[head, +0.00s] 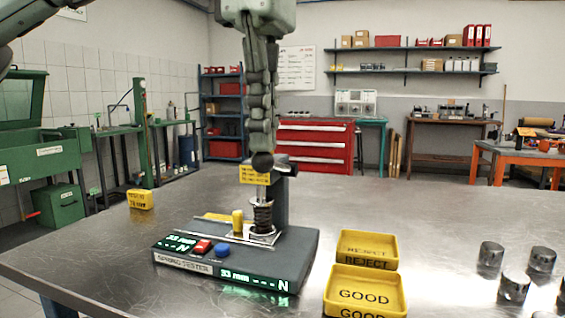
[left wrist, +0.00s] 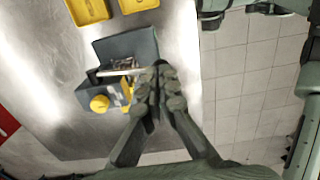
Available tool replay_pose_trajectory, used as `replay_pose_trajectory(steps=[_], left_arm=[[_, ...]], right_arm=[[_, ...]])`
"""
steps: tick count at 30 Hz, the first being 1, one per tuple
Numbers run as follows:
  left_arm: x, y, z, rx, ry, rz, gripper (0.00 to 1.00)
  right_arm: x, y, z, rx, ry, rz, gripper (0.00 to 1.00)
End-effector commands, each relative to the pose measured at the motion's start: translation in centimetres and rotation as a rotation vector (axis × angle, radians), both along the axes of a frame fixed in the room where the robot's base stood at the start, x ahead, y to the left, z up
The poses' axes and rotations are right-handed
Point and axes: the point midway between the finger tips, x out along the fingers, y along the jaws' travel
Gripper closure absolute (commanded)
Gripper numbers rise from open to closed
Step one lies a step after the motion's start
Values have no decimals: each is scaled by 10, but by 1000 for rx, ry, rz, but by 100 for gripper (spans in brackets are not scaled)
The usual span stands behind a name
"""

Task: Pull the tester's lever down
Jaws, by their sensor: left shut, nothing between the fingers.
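The spring tester (head: 300,245) stands on the metal table, with a grey base and upright column. Its panel reads 33 mm and N. A coil spring (head: 263,216) stands upright under its head. A dark round knob (head: 262,161), which looks like the lever's end, sits at the top front of the column. My left gripper (head: 262,146) comes down from above, its shut fingertips right over this knob. I cannot tell whether they touch it. In the left wrist view the closed fingers (left wrist: 158,75) overlap the tester (left wrist: 140,46) and hide part of it. My right gripper is not visible.
Yellow REJECT (head: 367,245) and GOOD (head: 365,292) trays lie right of the tester. Several metal cylinders (head: 514,287) stand farther right. The table behind the trays is clear.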

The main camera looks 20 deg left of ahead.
Motion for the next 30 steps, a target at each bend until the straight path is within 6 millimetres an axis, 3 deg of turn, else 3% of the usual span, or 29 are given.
replay_pose_trajectory(steps=[18,30], left_arm=[[-4,0,-23,0,1,0,100],[-5,0,-25,0,1,0,100]], right_arm=[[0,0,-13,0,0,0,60],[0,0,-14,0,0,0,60]])
